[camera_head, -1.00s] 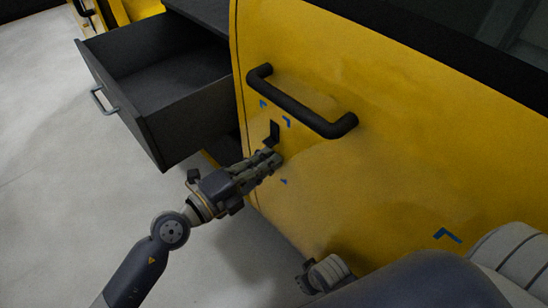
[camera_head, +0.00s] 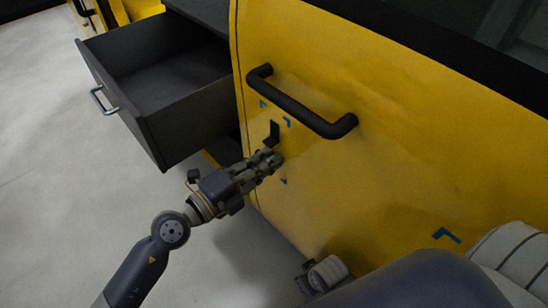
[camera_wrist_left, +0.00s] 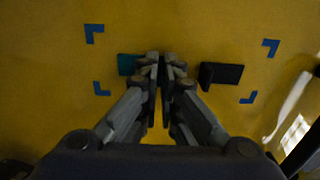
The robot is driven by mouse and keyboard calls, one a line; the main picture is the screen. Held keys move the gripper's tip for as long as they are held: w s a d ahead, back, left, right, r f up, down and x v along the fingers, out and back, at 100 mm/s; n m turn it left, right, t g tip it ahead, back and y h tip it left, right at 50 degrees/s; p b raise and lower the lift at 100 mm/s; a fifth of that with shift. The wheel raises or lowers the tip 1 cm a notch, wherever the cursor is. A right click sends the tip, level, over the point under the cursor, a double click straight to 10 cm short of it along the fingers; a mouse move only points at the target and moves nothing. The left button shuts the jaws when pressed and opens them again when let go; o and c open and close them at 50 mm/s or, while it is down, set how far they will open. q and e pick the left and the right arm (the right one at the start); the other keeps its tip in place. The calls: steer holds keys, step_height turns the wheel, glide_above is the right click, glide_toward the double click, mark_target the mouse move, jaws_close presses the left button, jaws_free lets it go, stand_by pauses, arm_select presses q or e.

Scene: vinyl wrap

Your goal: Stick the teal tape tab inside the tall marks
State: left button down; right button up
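The teal tape tab (camera_wrist_left: 127,64) lies against the yellow panel in the left wrist view, partly hidden behind my left fingers. Blue corner marks (camera_wrist_left: 93,33) stand around it, with others on the right side (camera_wrist_left: 271,48). The tab is within the area they bound. My left gripper (camera_head: 272,160) is at the panel below the black handle; its fingers (camera_wrist_left: 161,62) are close together with a narrow gap. Whether they still pinch the tab is hidden. What looks like my right gripper (camera_head: 324,274) is low by the panel, its fingers unclear.
A black block (camera_wrist_left: 221,73) sticks out of the panel beside my left fingers, also seen in the head view (camera_head: 273,133). A black bar handle (camera_head: 300,108) juts out above. An open dark drawer (camera_head: 150,110) is to the left. Another blue mark (camera_head: 446,235) is farther right.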

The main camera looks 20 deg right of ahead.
arm_select(q)
steer(key=shift+d+r, duration=0.1)
arm_select(e)
steer(key=shift+s+f, duration=0.2)
steer(key=shift+f, duration=0.1)
stand_by(0.4)
arm_select(q)
steer(key=c, duration=1.7)
jaws_free()
arm_select(e)
steer(key=shift+w+r, duration=0.15)
arm_select(q)
steer(key=shift+s, duration=0.1)
arm_select(e)
steer(key=shift+w, duration=0.15)
arm_select(q)
steer(key=v, duration=1.2)
arm_select(e)
steer(key=shift+s, duration=0.2)
